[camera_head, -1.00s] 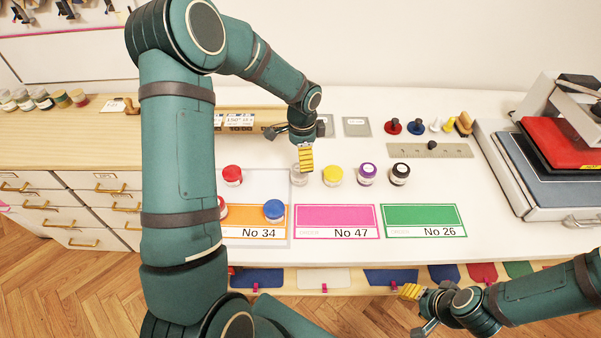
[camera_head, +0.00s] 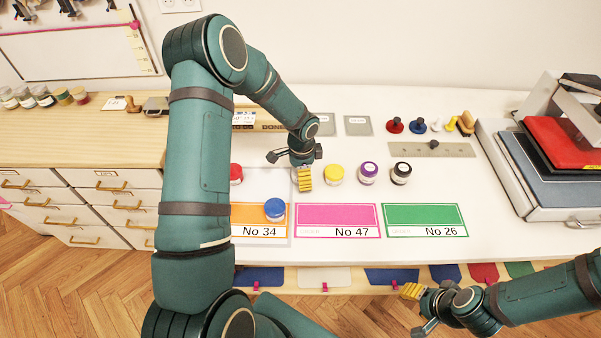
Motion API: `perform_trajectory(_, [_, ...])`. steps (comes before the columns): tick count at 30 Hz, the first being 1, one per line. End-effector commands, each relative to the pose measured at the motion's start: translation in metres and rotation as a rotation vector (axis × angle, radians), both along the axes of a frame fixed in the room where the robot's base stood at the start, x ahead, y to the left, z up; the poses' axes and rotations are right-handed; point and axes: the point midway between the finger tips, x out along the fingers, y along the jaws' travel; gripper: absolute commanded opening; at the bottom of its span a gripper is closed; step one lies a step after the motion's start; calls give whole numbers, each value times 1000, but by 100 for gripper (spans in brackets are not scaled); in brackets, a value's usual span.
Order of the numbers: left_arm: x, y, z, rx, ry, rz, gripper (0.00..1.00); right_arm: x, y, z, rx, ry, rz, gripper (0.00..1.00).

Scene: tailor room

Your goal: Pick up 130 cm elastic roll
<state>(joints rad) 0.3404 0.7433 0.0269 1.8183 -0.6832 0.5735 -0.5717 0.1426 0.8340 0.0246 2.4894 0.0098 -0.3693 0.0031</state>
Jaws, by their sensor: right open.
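I cannot make out a roll marked 130 cm. Several small jar-like rolls stand on the white worktop: a red-topped one (camera_head: 236,174) partly behind my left arm, a yellow-topped one (camera_head: 335,174), a purple-topped one (camera_head: 368,172), a black-topped one (camera_head: 401,172) and a blue-topped one (camera_head: 275,209). My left gripper (camera_head: 301,172) is low over the row, just left of the yellow-topped one. It covers the spot of a pale one, and its finger gap is unclear. My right gripper (camera_head: 418,309) is open and empty in front of the worktop's edge.
Orange No 34 (camera_head: 262,221), pink No 47 (camera_head: 337,220) and green No 26 (camera_head: 424,220) cards lie at the front. A metal strip (camera_head: 450,150) lies behind. A press with a red pad (camera_head: 560,143) stands at right. White worktop between the cards and press is clear.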

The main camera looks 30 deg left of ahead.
Motion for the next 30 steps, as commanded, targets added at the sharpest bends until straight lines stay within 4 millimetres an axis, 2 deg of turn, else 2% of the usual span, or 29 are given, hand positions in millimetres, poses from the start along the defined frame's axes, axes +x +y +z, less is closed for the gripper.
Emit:
perform_trajectory(1, [0,0,0,0,0,0,88,0,0,0,0,0,0,47])
perform_trajectory(5, [0,0,0,0,0,0,43,0,0,0,0,0,0,47])
perform_trajectory(6, [0,0,0,0,0,1,29,0,0,0,0,0,0,47])
perform_trajectory(7, [0,0,0,0,0,1,21,0,0,0,0,0,0,47])
perform_trajectory(16, [0,0,1,0,0,1,20,0,0,0,0,0,0,47])
perform_trajectory(20, [1,0,9,0,-1,1,20,0,0,1,0,0,0,47])
perform_trajectory(30, [1,0,72,0,-4,2,20,0,0,4,1,0,0,47])
